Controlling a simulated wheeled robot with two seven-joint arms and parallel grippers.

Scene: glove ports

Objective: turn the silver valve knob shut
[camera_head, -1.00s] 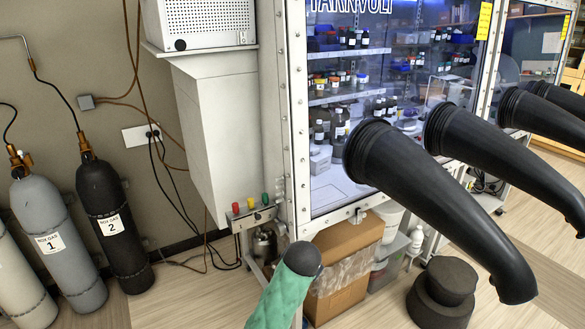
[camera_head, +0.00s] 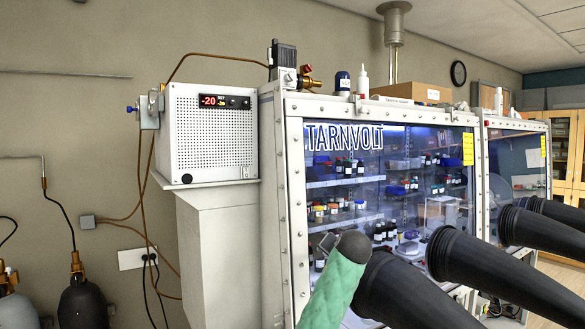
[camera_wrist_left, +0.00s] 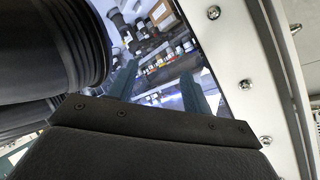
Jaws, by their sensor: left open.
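I cannot pick out a silver valve knob with certainty. At the top left corner of the glove box, a silver block fitting (camera_head: 289,79) sits beside a brass valve (camera_head: 309,82) with a red top. A blue knob (camera_head: 131,109) is on a fitting left of the chiller. My left arm (camera_head: 333,290), in a green sleeve, rises in front of the window. My left gripper (camera_head: 326,243) is mostly hidden behind its dark wrist end, well below the brass valve. In the left wrist view its two teal fingers (camera_wrist_left: 160,78) are apart, with nothing between them.
The white chiller (camera_head: 212,135) reads -20. Black glove sleeves (camera_head: 400,290) stick out of the glove box front, right of my arm. The box frame (camera_wrist_left: 265,75) runs along the right of the left wrist view. Gas cylinders (camera_head: 84,303) stand at lower left.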

